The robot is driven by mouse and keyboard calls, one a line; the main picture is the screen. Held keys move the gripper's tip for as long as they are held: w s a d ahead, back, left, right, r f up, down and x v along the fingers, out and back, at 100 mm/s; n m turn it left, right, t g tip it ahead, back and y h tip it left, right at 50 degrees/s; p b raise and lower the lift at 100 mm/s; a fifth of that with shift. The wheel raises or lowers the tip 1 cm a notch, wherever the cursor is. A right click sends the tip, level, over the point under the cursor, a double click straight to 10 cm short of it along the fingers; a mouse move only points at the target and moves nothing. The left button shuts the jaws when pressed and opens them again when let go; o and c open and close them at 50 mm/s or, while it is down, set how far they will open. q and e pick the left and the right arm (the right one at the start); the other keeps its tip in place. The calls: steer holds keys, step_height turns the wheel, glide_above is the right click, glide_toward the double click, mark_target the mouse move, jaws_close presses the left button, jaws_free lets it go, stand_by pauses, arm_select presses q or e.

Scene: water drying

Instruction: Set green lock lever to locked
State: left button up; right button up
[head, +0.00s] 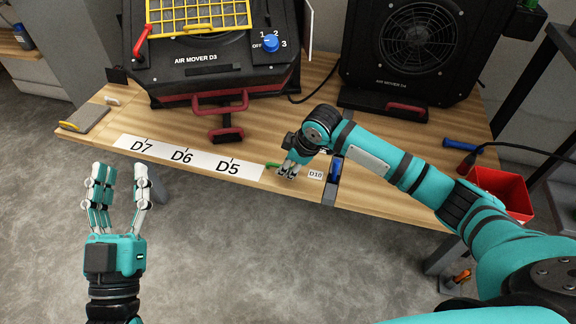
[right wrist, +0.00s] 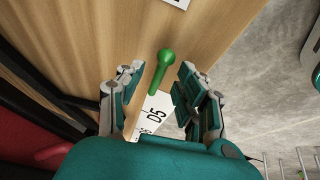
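The green lock lever (right wrist: 160,70) has a round knob and a thin stem, and it stands between the spread fingers of my right gripper (right wrist: 157,82). Gaps show on both sides of it, so the fingers are open around it. In the head view only a small green part of the lever (head: 272,165) shows beside my right gripper (head: 287,172), at the workbench's front edge, next to the D5 label. My left gripper (head: 119,178) is open and empty over the floor, in front of the bench.
The workbench (head: 350,175) carries a label strip (head: 185,157) with D7, D6 and D5, and a D10 tag (head: 315,175). Air mover D3 (head: 215,75) and air mover D4 (head: 405,60) stand behind. A blue handle (head: 335,168) is right of my right gripper. A red bin (head: 503,192) is farther right.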

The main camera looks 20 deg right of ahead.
steer(key=shift+f, duration=0.15)
jaws_close()
stand_by(0.4)
